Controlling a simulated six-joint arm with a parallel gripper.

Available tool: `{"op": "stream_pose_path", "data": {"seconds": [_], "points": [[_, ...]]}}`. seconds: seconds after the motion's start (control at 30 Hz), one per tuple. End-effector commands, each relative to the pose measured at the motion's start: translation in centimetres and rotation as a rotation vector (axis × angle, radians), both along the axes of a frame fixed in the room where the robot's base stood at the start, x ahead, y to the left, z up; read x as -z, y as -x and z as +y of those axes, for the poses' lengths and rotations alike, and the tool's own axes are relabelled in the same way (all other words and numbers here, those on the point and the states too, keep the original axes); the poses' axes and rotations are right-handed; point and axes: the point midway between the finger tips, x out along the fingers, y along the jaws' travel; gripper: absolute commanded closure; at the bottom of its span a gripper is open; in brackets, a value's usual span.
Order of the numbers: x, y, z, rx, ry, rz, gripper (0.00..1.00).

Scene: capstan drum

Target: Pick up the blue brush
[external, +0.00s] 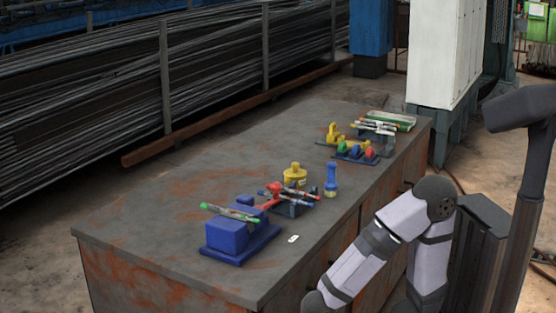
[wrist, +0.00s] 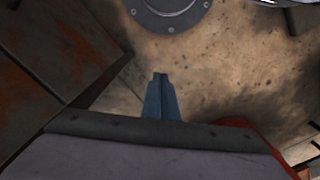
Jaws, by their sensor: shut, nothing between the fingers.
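I cannot make out for sure which thing is the blue brush. In the external view, slim stick-like things (external: 285,195) with blue and red parts lie across a dark holder at the middle of the bench, too small to tell apart. Another slim stick with green ends (external: 230,212) lies across a blue block (external: 232,240) at the near end. My gripper (wrist: 160,76) shows in the wrist view, shut and empty, pointing at the brown floor beside the bench. In the external view my arm hangs at the bench's right side and my gripper is out of sight.
The rusty metal bench (external: 150,230) also bears a blue torch-like thing (external: 331,180), a yellow pot (external: 295,175), a blue rack with coloured pieces (external: 355,152) and a green tray (external: 390,120). The bench's near left top is clear. Its side (wrist: 50,50) shows left in the wrist view.

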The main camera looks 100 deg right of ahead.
Motion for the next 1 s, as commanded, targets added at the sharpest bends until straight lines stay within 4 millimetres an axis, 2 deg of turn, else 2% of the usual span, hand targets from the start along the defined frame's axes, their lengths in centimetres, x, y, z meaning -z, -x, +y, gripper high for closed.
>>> {"op": "stream_pose_path", "data": {"seconds": [0.23, 0.4, 0.43, 0.77, 0.87, 0.97, 1.0], "points": [[0.0, 0.0, 0.0, 0.0, 0.0, 0.0, 1.0], [0.0, 0.0, 0.0, 0.0, 0.0, 0.0, 0.59], [0.0, 0.0, 0.0, 0.0, 0.0, 0.0, 0.57], [-0.2, -0.4, 0.0, -0.006, -0.003, -0.007, 0.57], [-0.7, -1.8, -0.1, -0.027, -0.013, -0.034, 0.57], [-1.8, -4.8, -0.6, -0.075, -0.026, -0.093, 0.57], [-2.5, -6.5, -0.9, -0.104, -0.03, -0.126, 0.57]]}}
